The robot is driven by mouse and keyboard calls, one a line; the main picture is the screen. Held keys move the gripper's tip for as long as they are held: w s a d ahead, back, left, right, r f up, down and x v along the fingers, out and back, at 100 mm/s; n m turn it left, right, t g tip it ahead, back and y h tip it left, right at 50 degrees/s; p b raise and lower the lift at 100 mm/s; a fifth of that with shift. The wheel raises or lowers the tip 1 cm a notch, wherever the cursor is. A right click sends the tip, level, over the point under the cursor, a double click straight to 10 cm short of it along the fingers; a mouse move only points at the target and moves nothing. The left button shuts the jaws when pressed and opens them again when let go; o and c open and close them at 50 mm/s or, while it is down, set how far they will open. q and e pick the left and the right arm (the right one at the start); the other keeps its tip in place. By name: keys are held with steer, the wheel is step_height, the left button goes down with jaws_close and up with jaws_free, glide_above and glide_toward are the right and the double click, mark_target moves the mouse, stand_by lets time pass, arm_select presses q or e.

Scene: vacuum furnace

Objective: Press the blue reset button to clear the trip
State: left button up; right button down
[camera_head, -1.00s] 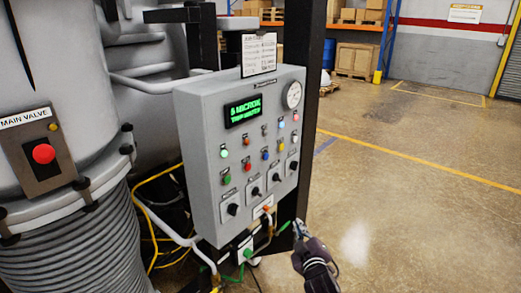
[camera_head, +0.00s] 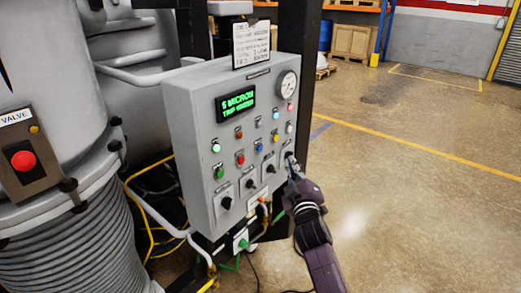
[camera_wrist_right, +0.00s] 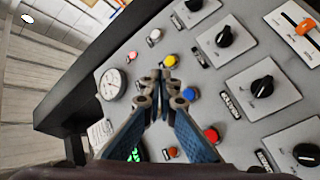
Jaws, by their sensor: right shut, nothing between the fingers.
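The grey control panel (camera_head: 197,160) stands left of centre in the head view. Its blue button (camera_head: 259,148) sits between a red button (camera_head: 240,158) and a yellow button (camera_head: 275,138). My right gripper (camera_head: 290,163) is at the panel's right side, in front of the rightmost knob, right of and below the blue button. In the right wrist view the blue button (camera_wrist_right: 190,93) shows just right of my shut, empty fingertips (camera_wrist_right: 161,78). I see no clear contact with it. The green display (camera_head: 236,103) reads "5 MICRON" with a trip line below. My left gripper is not in view.
Black knobs (camera_head: 249,183) line the panel's lower part, and a round gauge (camera_head: 287,85) is at its upper right. A red main valve button (camera_head: 23,160) is on the vessel at left. Hoses and cables hang below the panel. The floor at right is clear.

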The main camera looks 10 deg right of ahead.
mark_target(260, 149)
steer(key=w+a+b, duration=0.5)
steer(key=w+b, duration=0.1)
steer(key=shift+w+a, duration=0.2)
steer(key=shift+w, duration=0.2)
steer(key=shift+w, duration=0.1)
stand_by(1.2)
steer(key=shift+w+a+b, duration=0.25)
steer(key=shift+b, duration=0.15)
steer(key=shift+w+a+b, duration=0.25)
steer(key=shift+w+b, duration=0.05)
steer(key=shift+b, duration=0.15)
stand_by(0.4)
stand_by(0.4)
steer(key=shift+s+d+p, duration=0.5)
steer(key=shift+s+p, duration=0.2)
steer(key=shift+p, duration=0.05)
